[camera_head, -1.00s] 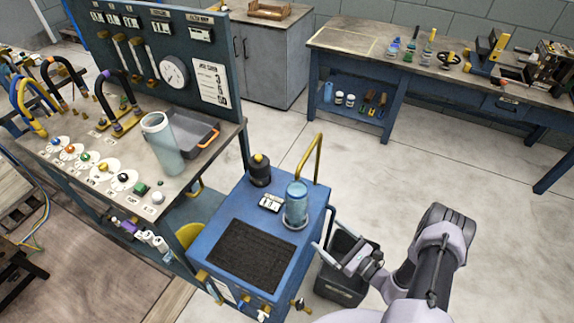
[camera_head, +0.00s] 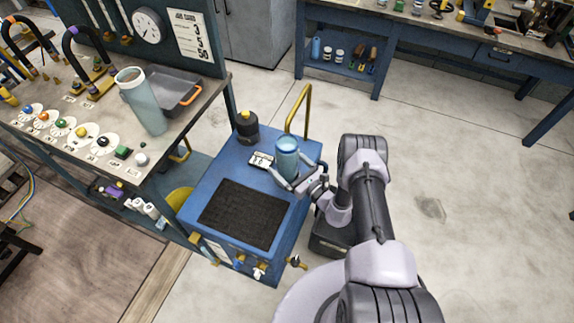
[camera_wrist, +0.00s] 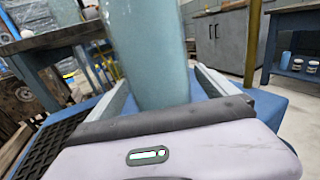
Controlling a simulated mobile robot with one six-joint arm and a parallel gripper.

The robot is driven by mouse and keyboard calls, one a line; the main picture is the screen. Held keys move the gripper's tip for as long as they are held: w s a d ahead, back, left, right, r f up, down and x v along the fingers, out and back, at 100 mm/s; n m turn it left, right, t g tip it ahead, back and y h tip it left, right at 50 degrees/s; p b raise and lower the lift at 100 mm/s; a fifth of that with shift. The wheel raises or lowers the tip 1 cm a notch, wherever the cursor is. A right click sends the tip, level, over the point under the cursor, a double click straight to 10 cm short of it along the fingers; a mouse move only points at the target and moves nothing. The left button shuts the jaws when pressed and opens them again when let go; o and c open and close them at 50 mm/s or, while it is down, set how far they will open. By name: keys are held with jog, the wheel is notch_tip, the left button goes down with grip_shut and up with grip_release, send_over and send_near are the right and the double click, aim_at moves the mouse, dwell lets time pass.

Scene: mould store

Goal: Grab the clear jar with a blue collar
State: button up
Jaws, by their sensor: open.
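The clear jar with a blue collar (camera_head: 287,153) stands upright on the blue cart (camera_head: 215,172), near its back right corner. It looks pale blue, with a brighter blue band at the top. In the wrist view the jar (camera_wrist: 150,50) fills the middle, and its top is out of frame. My gripper (camera_head: 288,168) is open, with one finger on each side of the jar's lower part. The wrist view shows my gripper (camera_wrist: 160,85) the same way. I cannot tell whether either finger touches the jar. The jar's base is hidden in the wrist view.
A black bottle (camera_head: 246,126) and a small white labelled block (camera_head: 261,160) stand left of the jar. A brass rail (camera_head: 297,108) rises behind it. A black mat (camera_head: 243,213) covers the cart's front. A tall pale cylinder (camera_head: 144,105) stands on the left bench.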

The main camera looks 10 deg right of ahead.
grip_shut()
dwell(0.4)
jog(key=shift+r, duration=0.1)
